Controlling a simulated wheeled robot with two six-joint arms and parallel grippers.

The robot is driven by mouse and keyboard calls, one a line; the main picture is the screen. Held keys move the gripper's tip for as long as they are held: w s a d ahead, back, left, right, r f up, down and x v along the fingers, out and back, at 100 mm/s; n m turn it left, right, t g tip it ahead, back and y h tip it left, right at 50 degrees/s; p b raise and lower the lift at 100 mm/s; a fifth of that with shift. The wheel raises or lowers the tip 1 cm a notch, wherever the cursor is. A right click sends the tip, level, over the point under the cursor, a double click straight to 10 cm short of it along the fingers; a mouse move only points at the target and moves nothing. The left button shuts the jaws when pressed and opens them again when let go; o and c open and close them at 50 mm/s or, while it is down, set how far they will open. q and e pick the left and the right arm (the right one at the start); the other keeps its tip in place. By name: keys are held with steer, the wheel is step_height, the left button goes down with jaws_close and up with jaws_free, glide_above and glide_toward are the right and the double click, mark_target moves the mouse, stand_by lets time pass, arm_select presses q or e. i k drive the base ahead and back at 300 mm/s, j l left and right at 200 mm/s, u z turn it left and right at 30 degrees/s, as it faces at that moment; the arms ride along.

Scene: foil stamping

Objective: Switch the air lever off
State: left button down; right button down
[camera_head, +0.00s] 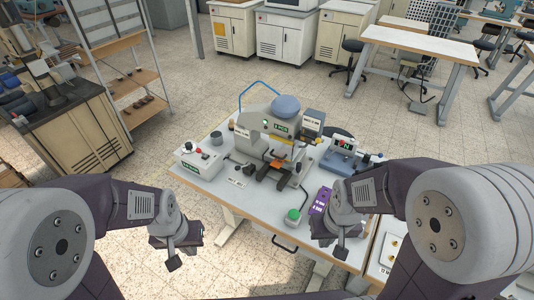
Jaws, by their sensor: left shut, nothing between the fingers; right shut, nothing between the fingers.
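The foil stamping machine (268,142) stands in the middle of the white worktable (228,192), with a blue-grey round cap on top. A white control box (198,162) with a red knob and small dark parts sits at the table's left. I cannot make out for sure which part is the air lever. My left gripper (173,262) hangs over the floor, left of the table's front edge, apart from the box. My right gripper (325,241) is above the table's front right, beside a purple box (320,202). Both grippers are shut and empty.
A blue hose or bar (259,88) arches behind the machine. A shelf rack (135,82) and cabinets stand behind. Floor left of the table is clear.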

mark_target(198, 150)
steer(key=i+j, duration=0.9)
steer(key=j, duration=0.25)
steer(key=u, duration=0.05)
